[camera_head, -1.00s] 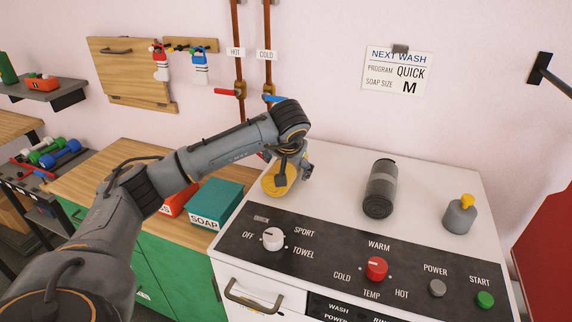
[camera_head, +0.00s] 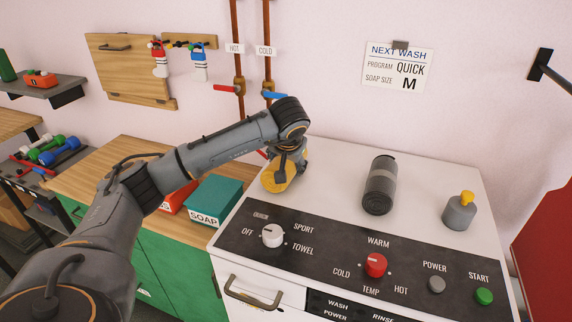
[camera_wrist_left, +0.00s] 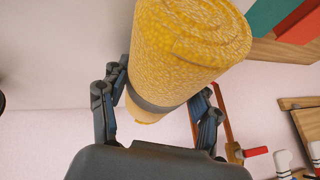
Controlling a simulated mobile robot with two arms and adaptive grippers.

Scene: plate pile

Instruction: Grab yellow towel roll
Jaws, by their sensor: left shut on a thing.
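The yellow towel roll (camera_head: 277,178) is at the left end of the white washing machine's top (camera_head: 330,165), partly hidden by my left gripper (camera_head: 290,168). In the left wrist view the roll (camera_wrist_left: 185,50) shows its spiral end and a grey band around it. My left gripper (camera_wrist_left: 158,108) is shut on the roll, with one finger on each side of it. I cannot tell whether the roll touches the machine top. My right gripper is not in view.
A green soap box (camera_head: 215,201) and a red box (camera_head: 178,198) are on the wooden counter at left. Pipes with valves run up the wall behind.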

